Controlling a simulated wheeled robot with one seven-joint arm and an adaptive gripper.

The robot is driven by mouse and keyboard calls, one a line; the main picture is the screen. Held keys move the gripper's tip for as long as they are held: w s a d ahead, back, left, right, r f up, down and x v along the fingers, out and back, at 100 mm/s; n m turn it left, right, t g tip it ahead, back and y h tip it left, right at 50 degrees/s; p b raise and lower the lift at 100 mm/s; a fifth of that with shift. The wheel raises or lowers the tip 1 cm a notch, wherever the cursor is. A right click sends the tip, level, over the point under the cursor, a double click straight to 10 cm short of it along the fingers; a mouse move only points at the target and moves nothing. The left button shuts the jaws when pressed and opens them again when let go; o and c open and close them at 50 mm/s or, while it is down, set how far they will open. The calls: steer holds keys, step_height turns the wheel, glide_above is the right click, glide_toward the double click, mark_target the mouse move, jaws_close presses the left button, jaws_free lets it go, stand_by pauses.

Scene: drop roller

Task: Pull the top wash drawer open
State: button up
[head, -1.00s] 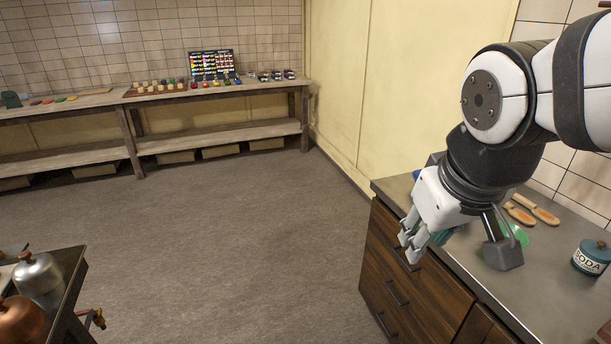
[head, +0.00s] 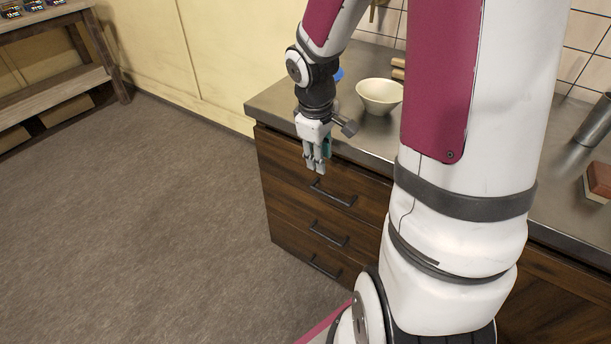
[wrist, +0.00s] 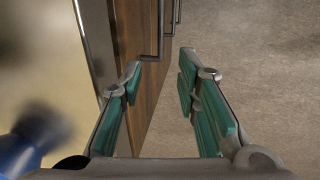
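The top drawer (head: 285,158) is a dark wood front just under the metal counter. It looks flush with the cabinet. Its dark bar handle (head: 333,194) sits just below and right of my gripper (head: 317,166), which points down in front of the drawer. In the wrist view, my gripper (wrist: 160,68) is open, with green pads apart and nothing between them. A dark handle (wrist: 160,38) shows just beyond the fingertips, near the left finger. I cannot tell whether it touches.
Two lower drawers have handles (head: 328,234) (head: 324,267). On the counter (head: 275,105) stand a cream bowl (head: 380,96), a grey metal cup (head: 597,122) and a reddish-brown block (head: 598,180). A wooden bench (head: 60,78) stands far left. The floor left of the cabinet is clear.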

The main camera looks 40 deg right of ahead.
mark_target(325, 192)
steer(key=f+b, duration=0.1)
steer(key=f, duration=0.3)
steer(key=d+f+b, duration=0.1)
steer(key=f+b, duration=0.1)
steer(key=f, duration=0.3)
steer(key=d+f+b, duration=0.1)
steer(key=f+b, duration=0.1)
steer(key=f, duration=0.2)
steer(key=shift+w+d+f, duration=0.15)
steer(key=shift+w+f, duration=0.05)
steer(key=shift+w, duration=0.2)
steer(key=shift+c, duration=0.6)
jaws_close()
